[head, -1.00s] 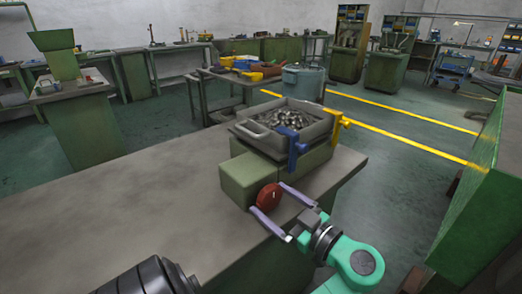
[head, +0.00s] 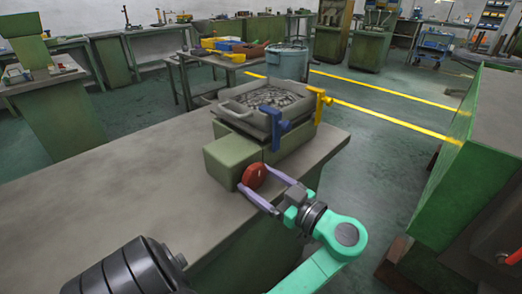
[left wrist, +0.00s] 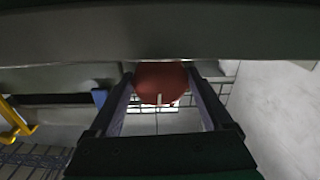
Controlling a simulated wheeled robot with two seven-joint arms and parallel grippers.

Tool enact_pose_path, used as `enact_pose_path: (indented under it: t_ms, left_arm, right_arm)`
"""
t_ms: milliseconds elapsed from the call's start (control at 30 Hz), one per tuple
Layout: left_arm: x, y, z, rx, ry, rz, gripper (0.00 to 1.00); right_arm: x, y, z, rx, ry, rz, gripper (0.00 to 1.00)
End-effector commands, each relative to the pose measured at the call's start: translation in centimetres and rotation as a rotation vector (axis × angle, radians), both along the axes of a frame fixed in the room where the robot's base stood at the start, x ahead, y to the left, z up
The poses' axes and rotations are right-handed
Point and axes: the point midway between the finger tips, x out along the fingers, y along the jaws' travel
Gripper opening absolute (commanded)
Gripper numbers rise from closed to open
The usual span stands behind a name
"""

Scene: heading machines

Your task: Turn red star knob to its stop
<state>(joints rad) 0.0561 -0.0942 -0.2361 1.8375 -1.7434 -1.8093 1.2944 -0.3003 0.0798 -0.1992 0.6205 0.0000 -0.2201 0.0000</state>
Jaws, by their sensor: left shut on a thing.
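The red star knob (head: 254,176) is on the front face of a green block (head: 228,160) at the end of the bench. My left gripper (head: 254,177) has its two purple fingers on either side of the knob and is shut on it. In the left wrist view the red knob (left wrist: 160,84) sits between the fingertips, with a pale mark on its lower part. The knob's outline is partly hidden by the fingers, and its turn angle is hard to read. My right gripper is not in view.
A grey tray (head: 231,109) of small metal parts sits behind the green block, with a blue clamp (head: 275,127) and a yellow clamp (head: 320,103) beside it. The grey bench top (head: 120,180) is clear to the left. A green cabinet (head: 460,185) stands at right.

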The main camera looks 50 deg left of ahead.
Motion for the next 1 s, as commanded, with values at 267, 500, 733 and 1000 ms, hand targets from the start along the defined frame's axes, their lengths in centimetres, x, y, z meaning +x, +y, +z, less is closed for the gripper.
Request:
enact_pose_path:
  t_ms: [267,500,733,1000]
  left_arm:
    - [-0.18,0.07,-0.04,-0.006,0.202,0.004,0.28]
    - [-0.25,0.08,0.04,-0.010,0.368,0.004,0.28]
    - [-0.30,0.08,0.04,-0.011,0.467,0.004,0.28]
    - [-0.32,0.08,0.02,-0.012,0.502,0.004,0.28]
  right_arm:
    - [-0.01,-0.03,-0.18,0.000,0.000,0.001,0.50]
    - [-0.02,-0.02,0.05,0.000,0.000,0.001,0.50]
    - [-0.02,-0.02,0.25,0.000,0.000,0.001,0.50]
    - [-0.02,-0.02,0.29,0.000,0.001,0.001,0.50]
